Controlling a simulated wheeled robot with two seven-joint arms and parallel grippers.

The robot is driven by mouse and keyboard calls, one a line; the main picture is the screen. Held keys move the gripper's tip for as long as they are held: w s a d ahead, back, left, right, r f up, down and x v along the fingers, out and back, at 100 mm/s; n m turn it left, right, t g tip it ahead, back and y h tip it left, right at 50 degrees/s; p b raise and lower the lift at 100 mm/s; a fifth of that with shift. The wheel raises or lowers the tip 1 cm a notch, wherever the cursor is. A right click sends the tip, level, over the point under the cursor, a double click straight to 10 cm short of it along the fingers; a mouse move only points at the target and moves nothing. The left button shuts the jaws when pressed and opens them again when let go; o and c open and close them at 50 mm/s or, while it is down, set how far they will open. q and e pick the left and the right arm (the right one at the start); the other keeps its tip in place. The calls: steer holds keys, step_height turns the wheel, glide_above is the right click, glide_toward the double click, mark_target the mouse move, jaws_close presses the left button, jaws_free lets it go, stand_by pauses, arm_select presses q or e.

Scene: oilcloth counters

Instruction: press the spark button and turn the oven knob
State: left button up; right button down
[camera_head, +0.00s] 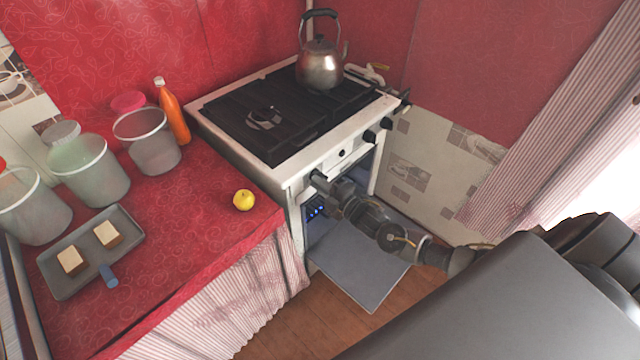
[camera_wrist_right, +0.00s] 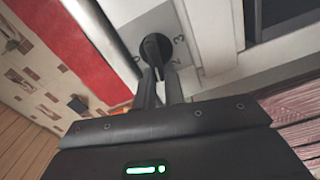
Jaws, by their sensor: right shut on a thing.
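The white stove (camera_head: 244,158) stands against the red wall, with its oven door (camera_head: 362,275) hanging open. Blue flames (camera_head: 316,209) show inside the oven. My right gripper (camera_head: 320,180) reaches the left end of the front panel and mostly hides the knob there. In the right wrist view my right gripper (camera_wrist_right: 160,85) is shut on the black oven knob (camera_wrist_right: 155,46), beside the marks 2 and 3. A small black part (camera_head: 342,153) on the panel, right of the gripper, may be the spark button. My left gripper is out of view.
Two black knobs (camera_head: 370,136) sit further right on the panel. A kettle (camera_head: 320,66) stands on the black hob (camera_head: 240,112). The red counter (camera_head: 190,230) holds a yellow fruit (camera_head: 243,200), an orange bottle (camera_head: 174,115), jars and a grey tray (camera_head: 62,288).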

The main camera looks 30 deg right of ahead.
steer(key=n, duration=0.2)
steer(key=f+n, duration=0.1)
steer(key=n, duration=0.1)
steer(key=shift+n, duration=0.3)
steer(key=shift+d+f+n+b, duration=0.1)
steer(key=shift+f+n+b, duration=0.1)
steer(key=shift+n, duration=0.7)
steer(key=shift+f+n+b, duration=0.15)
steer(key=shift+n+b, duration=0.05)
steer(key=shift+n, duration=0.7)
steer(key=c, duration=1.5)
jaws_free()
steer(key=b+v, duration=0.1)
steer(key=v, duration=0.9)
steer(key=shift+s+d, duration=0.15)
steer(key=shift+s, duration=0.2)
